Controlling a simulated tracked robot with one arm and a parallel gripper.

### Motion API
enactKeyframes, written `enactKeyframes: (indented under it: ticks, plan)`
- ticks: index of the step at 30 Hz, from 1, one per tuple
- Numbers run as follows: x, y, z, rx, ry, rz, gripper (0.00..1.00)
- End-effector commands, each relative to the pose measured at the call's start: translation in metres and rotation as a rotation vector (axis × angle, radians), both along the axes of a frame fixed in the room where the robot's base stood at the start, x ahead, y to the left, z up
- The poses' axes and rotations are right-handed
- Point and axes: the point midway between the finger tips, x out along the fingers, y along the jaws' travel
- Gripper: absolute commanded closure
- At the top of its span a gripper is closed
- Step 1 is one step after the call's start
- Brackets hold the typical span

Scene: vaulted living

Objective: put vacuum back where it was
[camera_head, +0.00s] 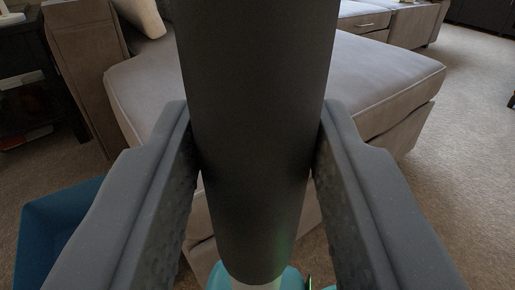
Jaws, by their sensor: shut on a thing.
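My gripper (257,165) is shut on the vacuum (258,90), with one grey finger on each side of it. The part I see is a thick dark grey cylinder, upright in the picture and filling its middle. Its top runs out of the frame. Below its lower end a pale piece and teal parts (290,278) show at the bottom edge, cut off by the frame. I cannot tell whether they belong to the vacuum.
A grey-brown sofa (395,80) stands close in front, behind the vacuum. A blue bin (65,225) is at the lower left. A dark side table (25,90) stands at the far left. Open carpet (465,150) lies to the right.

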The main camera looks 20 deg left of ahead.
Motion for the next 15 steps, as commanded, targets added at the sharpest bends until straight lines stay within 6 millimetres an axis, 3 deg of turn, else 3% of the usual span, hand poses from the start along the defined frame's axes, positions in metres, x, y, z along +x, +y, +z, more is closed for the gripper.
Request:
enactKeyframes:
  ticks: [1, 3, 15]
  plan:
    - [0.0001, -0.0002, 0.0007, -0.001, -0.001, 0.000, 0.65]
    - [-0.0001, -0.0003, 0.0005, -0.001, 0.000, 0.000, 0.46]
    - [-0.0051, -0.0036, -0.0002, 0.000, 0.002, -0.003, 0.46]
